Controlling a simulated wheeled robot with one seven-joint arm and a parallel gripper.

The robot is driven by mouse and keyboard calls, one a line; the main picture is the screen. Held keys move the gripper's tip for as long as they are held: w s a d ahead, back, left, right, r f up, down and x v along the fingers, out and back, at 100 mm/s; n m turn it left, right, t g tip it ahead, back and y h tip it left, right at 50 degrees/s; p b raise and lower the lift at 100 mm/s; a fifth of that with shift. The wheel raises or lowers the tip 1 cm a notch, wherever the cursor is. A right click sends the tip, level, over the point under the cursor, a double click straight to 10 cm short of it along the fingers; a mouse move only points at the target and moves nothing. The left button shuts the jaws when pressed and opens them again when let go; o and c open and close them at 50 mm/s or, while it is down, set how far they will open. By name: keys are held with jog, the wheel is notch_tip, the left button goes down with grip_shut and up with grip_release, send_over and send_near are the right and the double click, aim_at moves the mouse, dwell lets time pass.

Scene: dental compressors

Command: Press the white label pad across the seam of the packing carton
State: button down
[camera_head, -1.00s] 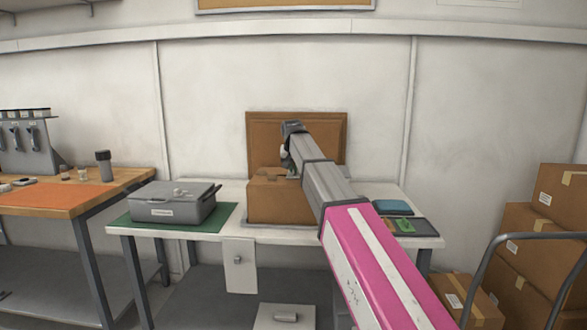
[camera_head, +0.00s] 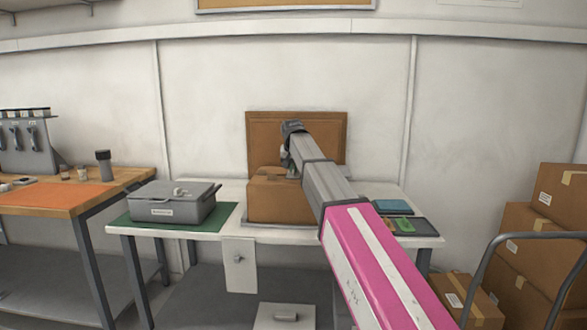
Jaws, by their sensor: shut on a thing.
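The brown packing carton (camera_head: 277,205) stands on the white table (camera_head: 226,226), in front of a taller upright brown panel (camera_head: 265,130). My arm reaches over the carton from the lower right. My gripper (camera_head: 288,160) is at the carton's top, small and partly hidden by my own arm. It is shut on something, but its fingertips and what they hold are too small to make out. I cannot clearly see the white label pad or tell whether it touches the seam.
A grey lidded case (camera_head: 174,203) sits on a green mat (camera_head: 224,214) left of the carton. A teal item (camera_head: 392,206) and a dark tray (camera_head: 424,226) lie to the right. Stacked cartons (camera_head: 547,240) and a cart handle (camera_head: 490,250) stand at far right.

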jog(key=shift+f, duration=0.1)
jog(key=c, duration=1.2)
grip_release()
